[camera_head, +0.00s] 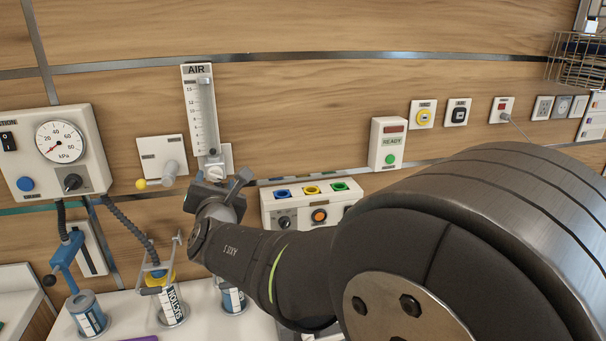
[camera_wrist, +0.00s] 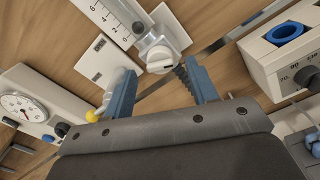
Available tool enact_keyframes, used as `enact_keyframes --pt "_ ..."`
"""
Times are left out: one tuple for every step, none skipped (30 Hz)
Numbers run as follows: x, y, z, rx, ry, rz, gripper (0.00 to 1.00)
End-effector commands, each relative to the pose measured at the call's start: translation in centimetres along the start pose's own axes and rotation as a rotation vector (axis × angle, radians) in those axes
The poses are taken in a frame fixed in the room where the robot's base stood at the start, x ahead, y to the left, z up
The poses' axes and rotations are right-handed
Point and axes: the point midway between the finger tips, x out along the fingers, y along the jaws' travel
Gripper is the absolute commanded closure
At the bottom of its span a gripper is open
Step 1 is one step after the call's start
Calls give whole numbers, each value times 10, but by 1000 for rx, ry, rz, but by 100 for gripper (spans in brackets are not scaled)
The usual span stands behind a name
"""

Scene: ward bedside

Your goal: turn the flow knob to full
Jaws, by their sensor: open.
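The flow knob is the pale grey round knob (camera_wrist: 160,57) at the foot of the AIR flowmeter, with a light bar across its face. The flowmeter's upright scale panel (camera_head: 199,105) is on the wall left of centre in the head view; its lower end (camera_wrist: 112,18) shows in the wrist view. My gripper (camera_wrist: 159,68) is open, its two blue-grey fingers spread to either side of the knob in that view. I cannot tell whether either finger touches it. In the head view my gripper (camera_head: 217,183) is just below the flowmeter and partly hides the knob area.
A suction unit with a gauge (camera_head: 62,140) is at left. A wall plate (camera_head: 162,155) with a grey fitting and yellow ball is close left of the flowmeter. A box with coloured sockets (camera_head: 311,192) is right of my gripper. Canisters (camera_head: 88,315) stand below.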

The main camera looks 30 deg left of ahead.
Motion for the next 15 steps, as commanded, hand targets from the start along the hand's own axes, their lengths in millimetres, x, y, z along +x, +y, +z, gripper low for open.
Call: enact_keyframes --pt "7 0 0 0 0 -1 47" --pt "10 0 0 0 1 -1 47" --pt "13 0 0 0 1 -1 47" --pt "15 0 0 0 1 0 47" --pt "17 0 0 1 1 0 47" --pt "18 0 0 1 0 0 47" --pt "20 0 0 1 0 0 47" --pt "20 0 0 1 1 0 47" --pt "21 0 0 1 1 0 47" --pt "21 0 0 1 1 0 47" --pt "21 0 0 1 1 0 47" --pt "21 0 0 1 1 0 47" --pt "21 0 0 1 1 0 47" --pt "21 0 0 1 1 0 47" --pt "21 0 0 1 1 0 47"
